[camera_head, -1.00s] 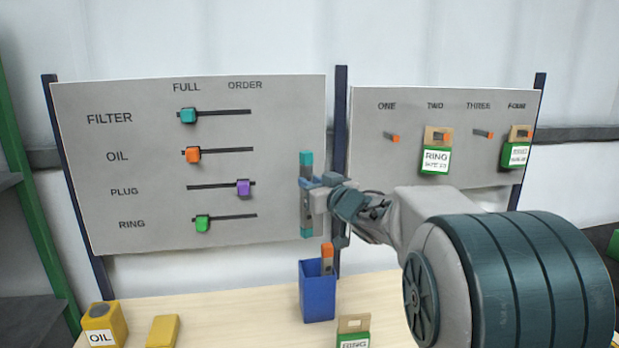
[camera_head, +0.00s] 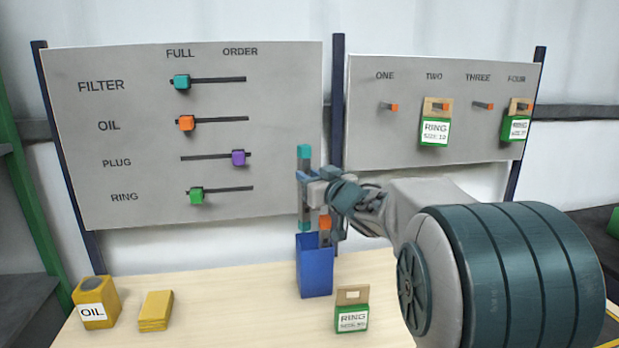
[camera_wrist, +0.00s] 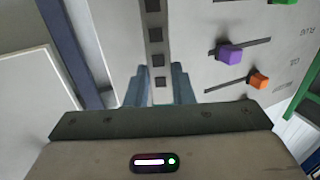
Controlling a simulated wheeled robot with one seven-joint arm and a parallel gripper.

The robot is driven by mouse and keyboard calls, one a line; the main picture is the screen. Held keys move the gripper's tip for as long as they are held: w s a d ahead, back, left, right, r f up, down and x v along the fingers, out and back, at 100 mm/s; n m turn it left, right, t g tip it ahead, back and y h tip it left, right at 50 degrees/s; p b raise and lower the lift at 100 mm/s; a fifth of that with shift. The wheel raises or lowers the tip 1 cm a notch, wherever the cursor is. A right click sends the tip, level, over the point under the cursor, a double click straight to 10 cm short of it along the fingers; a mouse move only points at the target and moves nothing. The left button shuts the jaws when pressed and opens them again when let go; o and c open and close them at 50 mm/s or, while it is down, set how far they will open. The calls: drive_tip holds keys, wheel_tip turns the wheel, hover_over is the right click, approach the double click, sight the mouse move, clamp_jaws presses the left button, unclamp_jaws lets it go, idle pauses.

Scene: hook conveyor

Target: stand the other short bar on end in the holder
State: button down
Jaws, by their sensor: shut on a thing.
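My gripper (camera_head: 307,178) is shut on a grey bar with teal ends (camera_head: 304,156) and holds it upright. The bar's lower end is just above the rim of the blue holder (camera_head: 316,272), toward its left side. In the wrist view the bar (camera_wrist: 157,35), with a row of dark squares, runs between the two fingers (camera_wrist: 158,85). Another bar, with an orange end (camera_head: 325,222), stands in the holder at its right side; its lower part is hidden inside.
A yellow OIL can (camera_head: 94,305), a yellow block (camera_head: 155,311) and a green RING box (camera_head: 352,312) stand on the table (camera_head: 235,310). Behind are a slider board (camera_head: 130,150) and a hook board (camera_head: 385,140) with two RING boxes hanging.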

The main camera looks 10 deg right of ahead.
sight(307, 212)
drive_tip(key=shift+f+b, duration=3.3)
drive_tip(key=shift+f, duration=1.2)
drive_tip(key=c, duration=1.2)
unclamp_jaws()
drive_tip(key=shift+s+a+f, duration=0.1)
drive_tip(key=shift+f, duration=0.05)
drive_tip(key=shift+o, duration=0.2)
drive_tip(key=shift+f, duration=0.15)
drive_tip(key=shift+d, duration=0.2)
drive_tip(key=v, duration=1.3)
drive_tip(key=shift+s+r, duration=0.4)
drive_tip(key=shift+r, duration=0.1)
drive_tip(key=shift+r+p, duration=0.1)
drive_tip(key=shift+p, duration=0.3)
